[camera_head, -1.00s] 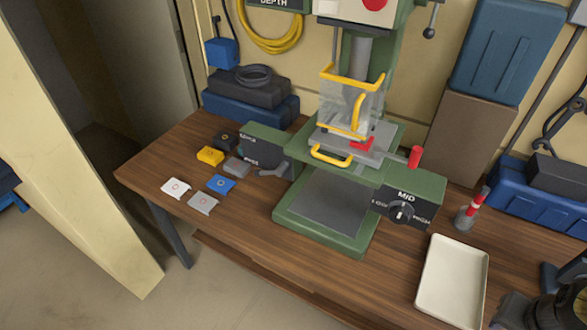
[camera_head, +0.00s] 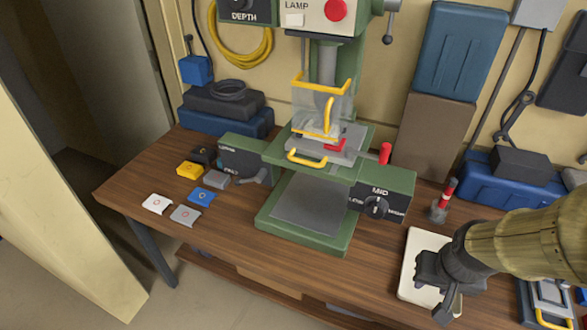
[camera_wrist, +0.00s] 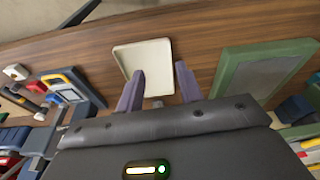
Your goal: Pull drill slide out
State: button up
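The drill press (camera_head: 318,60) stands on the wooden workbench. Its slide is a grey plate (camera_head: 325,146) on the green table, with a yellow loop handle (camera_head: 306,160) at the front. A clear guard (camera_head: 318,102) with yellow bars stands upright over the slide and hides part of it. My gripper (camera_head: 445,303) is over the white tray, to the right of and nearer than the press, well apart from the handle. In the wrist view my gripper (camera_wrist: 158,80) has its two fingers spread with nothing between them. The slide handle is not clear in the wrist view.
The white tray (camera_head: 413,258) lies below my gripper; it also shows in the wrist view (camera_wrist: 145,45). A red peg (camera_head: 385,152) and a dial box (camera_head: 385,190) stick out right of the press. Several coloured blocks (camera_head: 190,169) lie left. The bench front is clear.

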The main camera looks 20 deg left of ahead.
jog(key=o, duration=0.6)
jog(key=shift+w+a, duration=0.15)
jog(key=shift+c, duration=0.2)
jog(key=o, duration=0.7)
jog(key=shift+w+a+t, duration=0.4)
jog(key=shift+w+a, duration=0.6)
jog(key=shift+a, duration=0.2)
jog(key=shift+o, duration=0.7)
jog(key=w+a+t+y+p, duration=0.1)
jog(key=w+a+t, duration=0.1)
jog(key=w+a, duration=0.3)
jog(key=a, duration=0.3)
jog(key=shift+w+p, duration=0.35)
jog(key=shift+w, duration=0.05)
jog(key=w+a+t+p, duration=0.2)
jog(key=w+a+t, duration=0.2)
jog(key=a, duration=0.9)
jog(key=s+a+r+m+t+h+p, duration=0.1)
jog(key=s+a+r+t+h+p, duration=0.1)
jog(key=s+a+r+t, duration=0.3)
jog(key=s+a+t, duration=0.3)
jog(key=s+a, duration=0.2)
jog(key=a, duration=0.1)
jog(key=shift+s+t+h, duration=0.2)
jog(key=shift+t+h, duration=0.1)
